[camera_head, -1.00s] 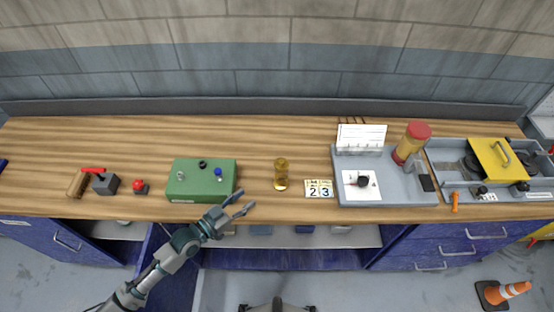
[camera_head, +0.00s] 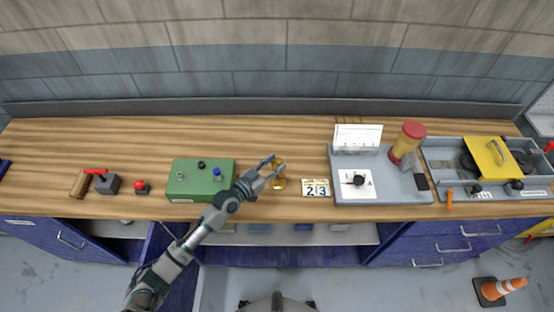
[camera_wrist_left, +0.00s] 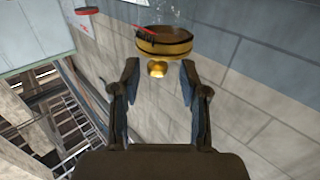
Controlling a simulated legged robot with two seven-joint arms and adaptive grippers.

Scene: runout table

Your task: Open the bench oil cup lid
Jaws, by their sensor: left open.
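The brass oil cup (camera_head: 280,183) stands on the wooden bench, right of the green box. My left gripper (camera_head: 272,166) is at its left side, near its upper part, and partly hides it. In the left wrist view the two fingers (camera_wrist_left: 158,74) are apart, with nothing held between them. The brass cup (camera_wrist_left: 163,43) shows just beyond the fingertips, with a small brass knob (camera_wrist_left: 157,68) facing the gap. I cannot tell from these views whether the lid is shut or whether a finger touches it. My right gripper is not in view.
The green box (camera_head: 185,185) with knobs is under and left of my forearm. A grey tray (camera_head: 400,190) with a red-capped jar (camera_head: 408,142) is farther right. Bench behind the cup is clear.

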